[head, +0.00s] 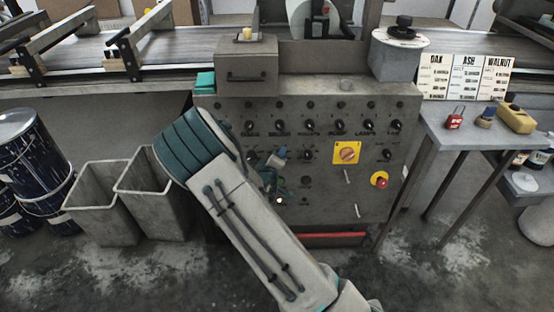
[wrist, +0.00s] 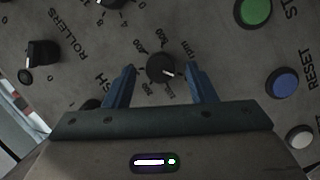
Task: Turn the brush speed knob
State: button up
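A round black knob (wrist: 161,67) with a white pointer line sits on the grey panel in the wrist view. A printed number scale with an rpm mark surrounds it, and the letters "SH" show at lower left. My gripper (wrist: 160,72) is open, with one blue finger on each side of the knob and a gap on both sides. I cannot tell how deep the fingertips reach around it. In the head view my gripper (head: 273,180) is at the left part of the control panel (head: 325,190), and my arm hides the knob there.
In the wrist view, another knob (wrist: 41,60) by the ROLLERS label is at left; green (wrist: 256,11), blue (wrist: 282,82) and white (wrist: 300,136) buttons are at right. The head view shows a yellow-plated switch (head: 346,152), a red emergency button (head: 379,180) and a side table (head: 470,136).

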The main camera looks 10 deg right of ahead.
jog(key=p+v, duration=0.1)
jog(key=v, duration=1.3)
jog(key=shift+p, duration=0.3)
jog(key=shift+w, duration=0.1)
jog(key=s+a+r+m+g+y+p, duration=0.1)
jog(key=s+r+m+g+y+p, duration=0.25)
jog(key=r, duration=0.35)
jog(key=s+a+r+m+g+y+p, duration=0.1)
jog(key=s+r+m+g+y+p, duration=0.1)
jog(key=r+g+y+p, duration=0.35)
jog(key=s+d+r+p, duration=0.1)
jog(key=s+d+r, duration=0.2)
jog(key=s+r, duration=0.2)
jog(key=s+d+r+m+g+h+p, duration=0.1)
jog(key=s+d+r, duration=0.2)
jog(key=s+r, duration=0.3)
jog(key=s+d+r+m+h+p, duration=0.1)
jog(key=s+d+r+p, duration=0.1)
jog(key=s+r, duration=0.4)
jog(key=shift+d+r+g, duration=0.25)
jog(key=shift+d+g, duration=0.15)
jog(key=shift+d, duration=0.15)
